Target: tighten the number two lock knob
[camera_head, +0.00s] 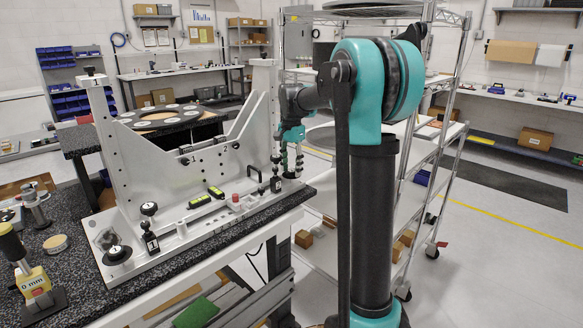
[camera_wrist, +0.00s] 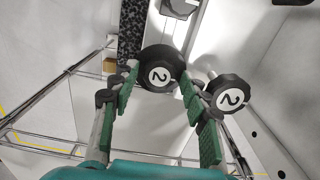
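The mirror fixture (camera_head: 190,150) is a light metal frame with upright plates on a granite-topped bench. My gripper (camera_head: 291,158) points down at its right end, beside small dark knobs (camera_head: 276,160). In the wrist view, a round black knob (camera_wrist: 160,76) with a white disc marked 2 lies between the green finger pads of my gripper (camera_wrist: 158,90). The fingers are apart, one on each side; whether the pads touch it is unclear. A second knob marked 2 (camera_wrist: 232,95) is outside the right finger, and another (camera_wrist: 179,6) is cut off at the top.
The granite bench top (camera_head: 60,290) carries a yellow-and-black gauge (camera_head: 35,280) at the left. More black knobs (camera_head: 117,252) sit along the fixture base. A wire shelving rack (camera_head: 450,170) stands close behind my arm. Open floor (camera_head: 500,240) lies at the right.

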